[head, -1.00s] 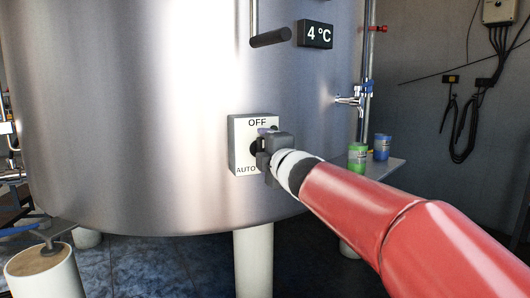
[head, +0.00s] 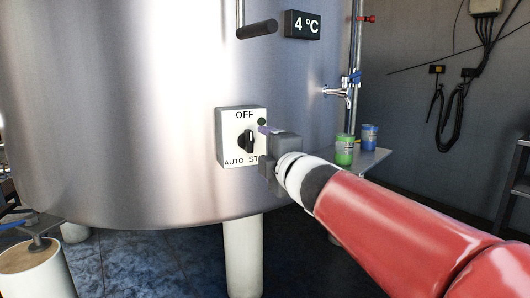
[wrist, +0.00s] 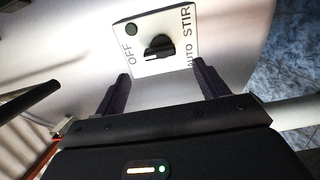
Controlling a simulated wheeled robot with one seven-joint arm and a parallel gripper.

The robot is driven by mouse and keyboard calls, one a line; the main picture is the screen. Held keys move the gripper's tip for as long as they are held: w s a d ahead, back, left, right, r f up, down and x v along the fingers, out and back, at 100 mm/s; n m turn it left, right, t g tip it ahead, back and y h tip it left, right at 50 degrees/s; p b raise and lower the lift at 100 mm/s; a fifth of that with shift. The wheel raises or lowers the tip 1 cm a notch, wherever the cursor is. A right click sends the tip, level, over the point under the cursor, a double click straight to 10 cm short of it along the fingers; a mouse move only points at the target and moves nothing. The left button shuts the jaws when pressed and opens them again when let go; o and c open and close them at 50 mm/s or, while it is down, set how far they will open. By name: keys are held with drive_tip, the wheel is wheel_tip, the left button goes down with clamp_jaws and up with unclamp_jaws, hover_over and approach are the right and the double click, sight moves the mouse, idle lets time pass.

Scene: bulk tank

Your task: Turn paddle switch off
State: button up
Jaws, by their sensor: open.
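The paddle switch is a white box (head: 226,150) with a black knob (head: 246,142) on the tank's wall. OFF is printed at its top, AUTO at lower left and STIR at lower right, where my gripper hides part of the word. A dark round dot (wrist: 132,29) sits near OFF. My gripper (head: 268,148) is open and empty, just right of the knob. In the wrist view the two fingers stand apart, short of the knob (wrist: 157,47), which appears between and beyond them.
The steel tank (head: 120,120) fills the left. A bar handle (head: 257,29) and a 4 °C display (head: 302,24) are above the switch. A tap (head: 342,91) and green (head: 344,150) and blue (head: 369,136) cups are to the right.

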drive_tip(key=s+d+f+m+g+h+p, duration=0.2)
drive_tip(key=s+d+f+m+h, duration=0.2)
drive_tip(key=s+d+m, duration=0.25)
drive_tip(key=s+d+f+m+g+h+p, duration=0.2)
drive_tip(key=s+d+f+m+h, duration=0.25)
drive_tip(key=d+m, duration=0.35)
drive_tip(key=s+f+m+g+p, duration=0.1)
drive_tip(key=s+f+m+g, duration=0.2)
drive_tip(key=s+f, duration=0.3)
drive_tip(key=s+f+m+g+y+p, duration=0.1)
drive_tip(key=s+f+m+g, duration=0.2)
drive_tip(key=s, duration=0.7)
wheel_tip(320, 180, down, 3)
drive_tip(key=shift+s+d+r+m+g, duration=0.15)
drive_tip(key=shift+s+m+g, duration=0.25)
drive_tip(key=shift+m, duration=0.75)
